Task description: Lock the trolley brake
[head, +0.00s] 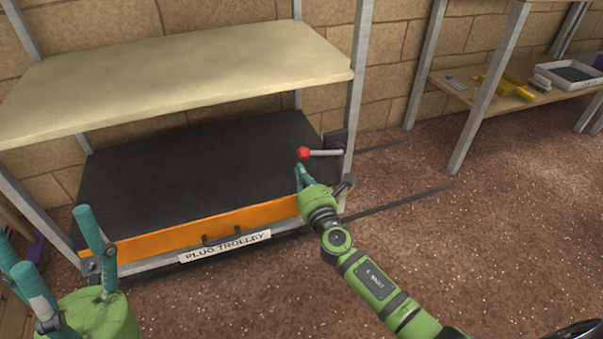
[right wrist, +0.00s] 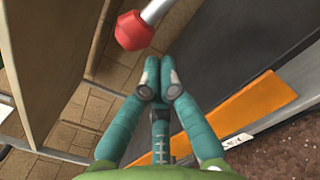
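The trolley has a dark flat deck (head: 200,165), an orange front edge (head: 200,230) and a "PLUG TROLLEY" label (head: 226,246). The brake lever is a grey rod with a red knob (head: 303,153) at the trolley's right end; the rod lies about level, knob to the left. My right gripper (head: 300,170) is just below the knob in the head view. In the right wrist view its fingertips (right wrist: 160,70) are together and empty, with the red knob (right wrist: 133,30) apart beyond them. My left gripper (head: 55,245) is at the lower left, fingers spread and empty.
A pale shelf board (head: 180,75) on grey metal posts (head: 358,80) hangs over the trolley. Dark rails (head: 395,204) run along the floor to the right. A wooden bench (head: 500,100) with yellow pieces (head: 508,84) and a tray (head: 570,76) stands at the upper right.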

